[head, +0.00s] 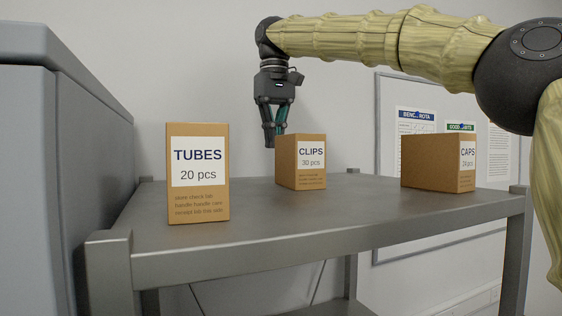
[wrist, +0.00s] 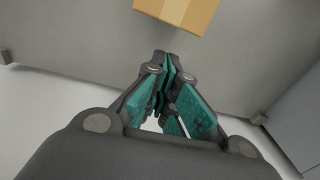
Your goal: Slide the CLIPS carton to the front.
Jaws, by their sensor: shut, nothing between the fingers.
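The CLIPS carton (head: 311,163) is a brown box with a white label, standing upright near the middle of the grey shelf top (head: 345,215). My gripper (head: 271,143) points down at the carton's back left, with its fingertips partly behind the carton's left edge in the head view. In the wrist view my gripper (wrist: 163,58) is shut and empty. A brown carton with a pale strip (wrist: 178,10), seemingly the CLIPS carton, shows at the top edge there, apart from the fingertips. Whether the fingertips reach below its top is hard to tell.
The TUBES carton (head: 198,195) stands upright at the front left of the shelf. The CAPS carton (head: 438,162) stands at the right. The shelf between and in front of them is clear. A grey cabinet (head: 60,130) stands at the left.

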